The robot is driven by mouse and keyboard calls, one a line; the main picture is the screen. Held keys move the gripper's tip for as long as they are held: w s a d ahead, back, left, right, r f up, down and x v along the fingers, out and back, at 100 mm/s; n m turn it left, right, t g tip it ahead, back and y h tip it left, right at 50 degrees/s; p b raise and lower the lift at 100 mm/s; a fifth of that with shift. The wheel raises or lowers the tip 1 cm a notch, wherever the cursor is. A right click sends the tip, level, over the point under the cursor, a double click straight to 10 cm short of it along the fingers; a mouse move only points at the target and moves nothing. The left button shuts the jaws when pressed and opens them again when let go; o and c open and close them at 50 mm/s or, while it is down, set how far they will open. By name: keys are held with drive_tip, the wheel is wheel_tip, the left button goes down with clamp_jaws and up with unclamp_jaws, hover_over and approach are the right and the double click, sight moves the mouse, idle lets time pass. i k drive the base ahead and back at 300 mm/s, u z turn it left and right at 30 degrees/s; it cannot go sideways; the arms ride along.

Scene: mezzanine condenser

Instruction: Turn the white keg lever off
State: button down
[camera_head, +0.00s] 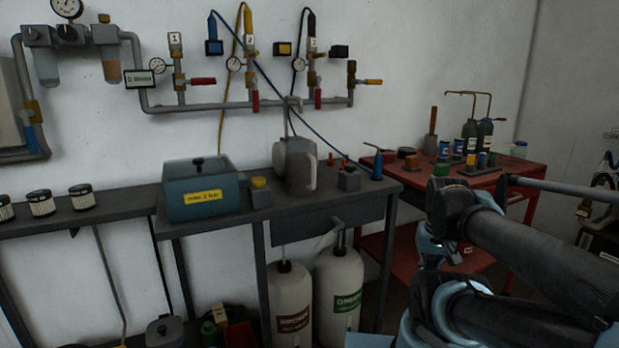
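Two white kegs stand side by side on the floor under the grey bench. The left keg (291,299) has a brown label and the right keg (338,287) has a green label. A pale lever (329,237) slants up to the right at the top of the right keg, just under the bench front. The lever's exact setting is hard to read. My arm reaches in from the right, and my gripper (433,258) is small and dark at its end, right of the kegs and apart from them. Its fingers are not clear.
The bench (330,220) carries a teal box (201,190) and a grey jug (298,166). Its legs stand beside the kegs. A red cart (512,178) with bottles is behind my arm. Pipes with valves run along the wall.

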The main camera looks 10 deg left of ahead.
sight(328, 239)
drive_tip(key=u, duration=0.85)
drive_tip(key=k, duration=1.3)
drive_tip(key=z, duration=0.8)
drive_tip(key=i, duration=1)
drive_tip(key=u, duration=0.05)
